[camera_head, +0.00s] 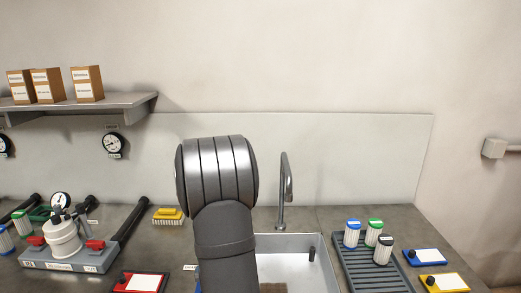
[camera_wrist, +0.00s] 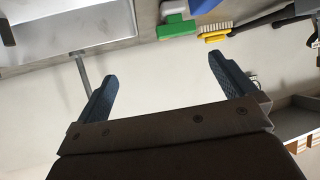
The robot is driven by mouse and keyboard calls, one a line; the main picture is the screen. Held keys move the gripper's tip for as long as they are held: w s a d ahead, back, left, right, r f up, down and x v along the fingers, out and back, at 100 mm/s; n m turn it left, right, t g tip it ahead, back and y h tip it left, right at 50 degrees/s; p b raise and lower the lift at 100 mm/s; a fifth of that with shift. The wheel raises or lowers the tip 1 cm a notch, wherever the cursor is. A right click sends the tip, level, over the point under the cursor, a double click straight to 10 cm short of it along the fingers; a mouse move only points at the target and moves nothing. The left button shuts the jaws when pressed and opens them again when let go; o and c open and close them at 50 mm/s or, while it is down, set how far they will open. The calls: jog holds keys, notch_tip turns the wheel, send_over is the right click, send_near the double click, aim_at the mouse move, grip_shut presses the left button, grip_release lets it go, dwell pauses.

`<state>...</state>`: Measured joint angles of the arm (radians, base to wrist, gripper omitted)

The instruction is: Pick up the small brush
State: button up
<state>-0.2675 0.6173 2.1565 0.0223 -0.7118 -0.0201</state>
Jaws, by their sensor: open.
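The small brush (camera_head: 168,215), with a yellow back and pale bristles, lies on the grey counter left of my arm in the head view. In the wrist view the brush (camera_wrist: 215,32) shows at the upper right, beyond my fingertips and apart from them. My gripper (camera_wrist: 163,67) is open and empty, with two blue fingers spread wide. In the head view my arm hides my gripper.
A sink (camera_head: 317,265) with a tap (camera_head: 284,190) lies right of my arm. A manifold fixture (camera_head: 70,257) and a red-framed card (camera_head: 141,282) are at left. A ribbed rack (camera_head: 368,262) holds filter cartridges. A green block (camera_wrist: 177,27) is beside the brush in the wrist view.

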jog(key=shift+w, duration=0.2)
jog(key=c, duration=0.9)
